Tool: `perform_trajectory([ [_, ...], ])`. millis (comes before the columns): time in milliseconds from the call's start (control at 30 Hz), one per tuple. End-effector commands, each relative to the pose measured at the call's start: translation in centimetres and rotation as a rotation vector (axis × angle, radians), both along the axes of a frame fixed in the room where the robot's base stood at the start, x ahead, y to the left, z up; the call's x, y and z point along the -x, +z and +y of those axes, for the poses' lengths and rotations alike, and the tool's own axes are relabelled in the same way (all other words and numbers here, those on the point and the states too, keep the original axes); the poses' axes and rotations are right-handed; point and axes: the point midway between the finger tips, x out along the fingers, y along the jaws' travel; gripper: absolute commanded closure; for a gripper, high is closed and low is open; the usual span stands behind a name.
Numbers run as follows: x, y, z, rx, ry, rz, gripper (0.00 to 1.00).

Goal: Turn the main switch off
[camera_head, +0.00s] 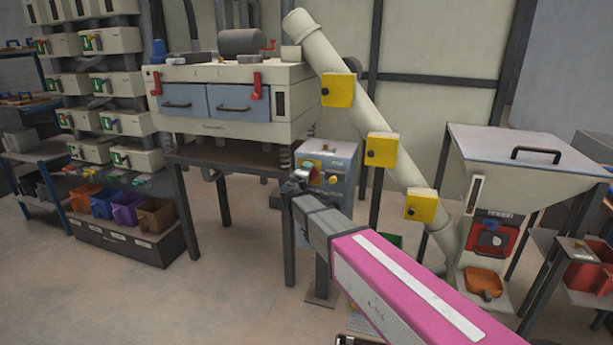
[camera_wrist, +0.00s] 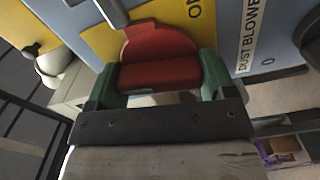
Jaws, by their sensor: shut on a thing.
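The main switch is a red rotary knob (camera_wrist: 158,62) on a yellow plate (camera_wrist: 194,22) in the wrist view. A raised bar crosses the knob, lying roughly level in the picture. My gripper (camera_wrist: 160,80) has its two green fingers on either side of this bar and is shut on it. In the head view my gripper (camera_head: 295,186) reaches the front of the grey-blue control box (camera_head: 340,170). The red switch (camera_head: 315,165) shows there only in part, behind my gripper. Most of the plate's marks are hidden or too small to read.
A dark knob (camera_wrist: 310,38) beside a "DUST BLOWER" label (camera_wrist: 248,38) sits right of the switch in the wrist view. The sifter cabinet (camera_head: 225,100) stands left of the box. A sloping pipe (camera_head: 350,90) with yellow boxes and a hopper (camera_head: 520,170) stand to the right.

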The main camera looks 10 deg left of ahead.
Motion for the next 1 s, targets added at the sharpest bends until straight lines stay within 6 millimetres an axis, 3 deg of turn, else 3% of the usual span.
perform_trajectory([
  [400, 0.04, -0.11, 0.06, 0.167, 0.001, 0.013, 0.47],
  [900, 0.04, -0.13, 0.08, 0.186, 0.002, 0.015, 0.47],
  [933, 0.04, -0.14, 0.08, 0.186, 0.002, 0.015, 0.20],
  [1000, 0.04, -0.13, 0.08, 0.186, 0.002, 0.015, 0.00],
])
